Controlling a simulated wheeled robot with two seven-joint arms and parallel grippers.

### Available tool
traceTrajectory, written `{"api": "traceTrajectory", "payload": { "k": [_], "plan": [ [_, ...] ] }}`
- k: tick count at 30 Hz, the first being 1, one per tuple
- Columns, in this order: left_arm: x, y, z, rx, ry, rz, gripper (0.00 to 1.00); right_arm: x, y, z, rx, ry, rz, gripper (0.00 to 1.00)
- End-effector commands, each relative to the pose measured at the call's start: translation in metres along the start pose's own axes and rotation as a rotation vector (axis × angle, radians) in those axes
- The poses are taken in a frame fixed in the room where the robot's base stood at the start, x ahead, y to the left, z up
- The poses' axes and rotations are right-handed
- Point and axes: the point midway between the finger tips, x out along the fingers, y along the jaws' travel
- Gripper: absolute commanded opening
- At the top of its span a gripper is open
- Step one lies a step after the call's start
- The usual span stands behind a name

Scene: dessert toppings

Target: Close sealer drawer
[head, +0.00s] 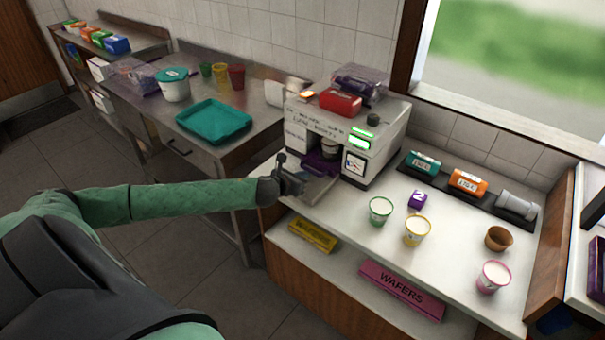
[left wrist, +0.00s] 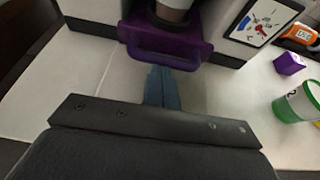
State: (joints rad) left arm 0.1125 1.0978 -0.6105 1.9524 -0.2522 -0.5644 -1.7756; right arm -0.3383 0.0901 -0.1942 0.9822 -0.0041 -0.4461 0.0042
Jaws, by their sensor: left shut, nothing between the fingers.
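The white sealer (head: 385,150) stands at the back of the counter. Its purple drawer (head: 318,163) shows at the front opening and seems to jut out a little; how far is hard to tell. In the left wrist view the purple drawer (left wrist: 160,50) has a loop handle facing me, and a cup (left wrist: 172,10) sits in it. My left gripper (head: 298,184) is in front of the drawer, fingers shut and empty. In the left wrist view its blue fingertips (left wrist: 158,72) are at or just short of the handle; contact is unclear. My right gripper is out of view.
Right of the sealer stand a green cup (head: 380,210), a yellow cup (head: 416,231), a purple box (head: 417,200) and a pink cup (head: 493,276). A black rack (head: 450,187) holds topping containers behind. The counter's front middle is clear.

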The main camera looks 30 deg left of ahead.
Motion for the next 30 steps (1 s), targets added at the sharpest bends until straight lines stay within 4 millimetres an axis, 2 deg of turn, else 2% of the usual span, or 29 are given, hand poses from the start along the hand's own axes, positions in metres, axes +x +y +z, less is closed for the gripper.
{"api": "traceTrajectory", "payload": {
  "k": [12, 19, 24, 30],
  "plan": [
    [0.003, 0.0, 0.002, -0.001, -0.001, 0.0, 0.0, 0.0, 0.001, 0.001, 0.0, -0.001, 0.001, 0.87],
    [0.022, 0.0, 0.011, -0.002, -0.002, 0.0, 0.0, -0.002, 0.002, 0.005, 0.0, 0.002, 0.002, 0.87],
    [0.036, -0.001, 0.016, -0.001, -0.002, -0.001, 0.0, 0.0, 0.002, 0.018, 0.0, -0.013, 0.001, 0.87],
    [0.042, -0.001, 0.018, -0.001, -0.001, 0.0, 0.0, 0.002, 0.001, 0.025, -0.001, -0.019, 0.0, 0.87]
  ]
}}
